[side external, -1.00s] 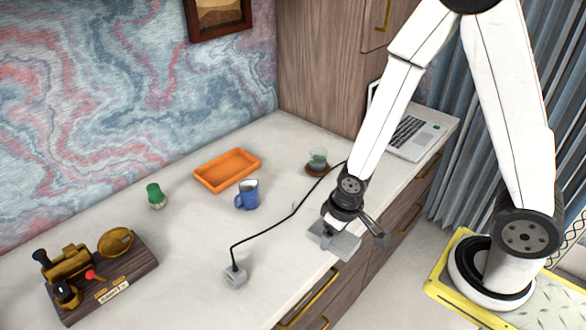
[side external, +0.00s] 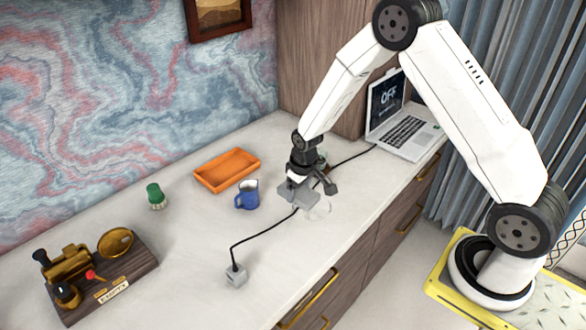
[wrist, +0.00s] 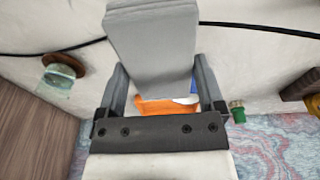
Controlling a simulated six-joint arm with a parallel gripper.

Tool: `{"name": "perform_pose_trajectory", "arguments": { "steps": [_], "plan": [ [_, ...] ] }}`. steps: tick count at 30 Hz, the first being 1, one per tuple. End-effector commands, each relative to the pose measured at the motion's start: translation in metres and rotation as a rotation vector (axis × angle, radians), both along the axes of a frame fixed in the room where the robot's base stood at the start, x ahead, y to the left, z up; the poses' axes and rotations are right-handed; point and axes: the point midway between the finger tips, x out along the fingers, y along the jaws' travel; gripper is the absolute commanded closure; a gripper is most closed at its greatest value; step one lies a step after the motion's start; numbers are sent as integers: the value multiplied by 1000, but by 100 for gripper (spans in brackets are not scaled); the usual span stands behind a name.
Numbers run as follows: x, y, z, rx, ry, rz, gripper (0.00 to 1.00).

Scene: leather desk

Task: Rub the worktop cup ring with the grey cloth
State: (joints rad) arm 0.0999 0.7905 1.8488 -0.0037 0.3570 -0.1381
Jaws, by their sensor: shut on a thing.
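The grey cloth (side external: 297,195) is a folded flat pad held in my gripper (side external: 299,181), low over the worktop to the right of the blue mug. I cannot tell whether it touches the surface. In the wrist view the cloth (wrist: 152,45) sits between the two fingers of my gripper (wrist: 160,88), which are shut on it. A faint pale cup ring (side external: 329,207) shows on the worktop just right of and in front of the cloth. Part of the ring is hidden by the cloth and gripper.
A black cable (side external: 262,231) runs past the cloth to a grey block (side external: 236,277). Blue mug (side external: 246,195), orange tray (side external: 227,169) and green-topped item (side external: 155,196) stand left. A laptop (side external: 405,135) is behind right. A glass on a brown coaster (wrist: 63,65) is near.

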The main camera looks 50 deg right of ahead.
Motion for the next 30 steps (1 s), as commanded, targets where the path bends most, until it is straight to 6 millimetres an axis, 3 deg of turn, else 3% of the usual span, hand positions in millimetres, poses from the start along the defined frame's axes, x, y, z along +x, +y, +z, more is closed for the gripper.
{"name": "perform_pose_trajectory", "arguments": {
  "steps": [6, 12, 30],
  "plan": [
    [34, -30, -10, 9, -2, 0, 60],
    [54, -50, -15, 18, -3, 6, 60],
    [63, -59, -27, 22, -5, 9, 60]
  ]
}}
